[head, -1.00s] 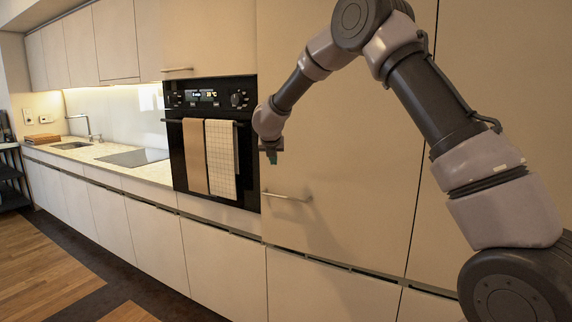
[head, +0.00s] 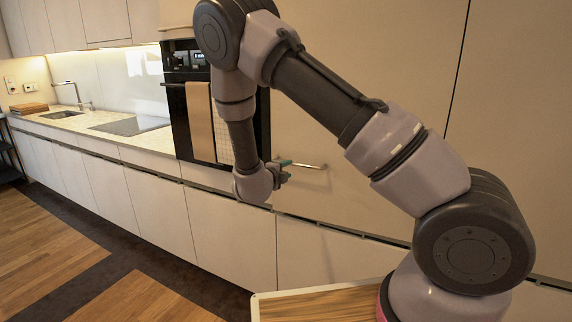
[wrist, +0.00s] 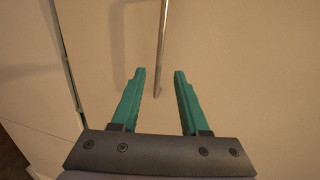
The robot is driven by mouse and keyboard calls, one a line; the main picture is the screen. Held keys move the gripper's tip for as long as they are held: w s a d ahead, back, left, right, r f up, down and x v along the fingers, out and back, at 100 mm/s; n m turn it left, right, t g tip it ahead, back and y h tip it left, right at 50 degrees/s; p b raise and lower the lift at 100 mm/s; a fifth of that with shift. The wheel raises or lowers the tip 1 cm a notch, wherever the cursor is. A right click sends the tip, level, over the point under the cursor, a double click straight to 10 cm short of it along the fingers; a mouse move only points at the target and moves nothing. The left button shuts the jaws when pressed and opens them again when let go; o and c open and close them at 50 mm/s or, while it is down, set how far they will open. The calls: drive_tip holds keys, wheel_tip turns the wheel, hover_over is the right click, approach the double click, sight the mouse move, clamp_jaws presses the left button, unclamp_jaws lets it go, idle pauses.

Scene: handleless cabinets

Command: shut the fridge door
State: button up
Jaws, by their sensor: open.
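The fridge door appears to be the tall cream panel (head: 390,50) right of the oven, with a horizontal metal bar handle (head: 308,166) low on its left side. It looks flush with the panels around it; I cannot tell whether a small gap is left. My gripper (head: 286,171) is at the left end of the handle. In the wrist view my gripper (wrist: 158,73) is open and empty, its teal fingers pointing at the door (wrist: 240,60). The handle (wrist: 162,45) lies ahead, its near end between the fingers; contact is not clear.
The black oven (head: 183,110) with hanging towels (head: 200,120) stands left of the door, partly hidden by my arm. A counter (head: 80,125) with sink and hob runs further left. Lower cabinets (head: 230,235) line the base. The floor (head: 60,255) at left is clear.

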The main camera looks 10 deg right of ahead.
sight(297, 165)
drive_tip(key=x, duration=1)
drive_tip(key=shift+w+f, duration=0.1)
drive_tip(key=shift+w, duration=0.1)
drive_tip(key=shift+d, duration=0.1)
clamp_jaws()
idle(0.9)
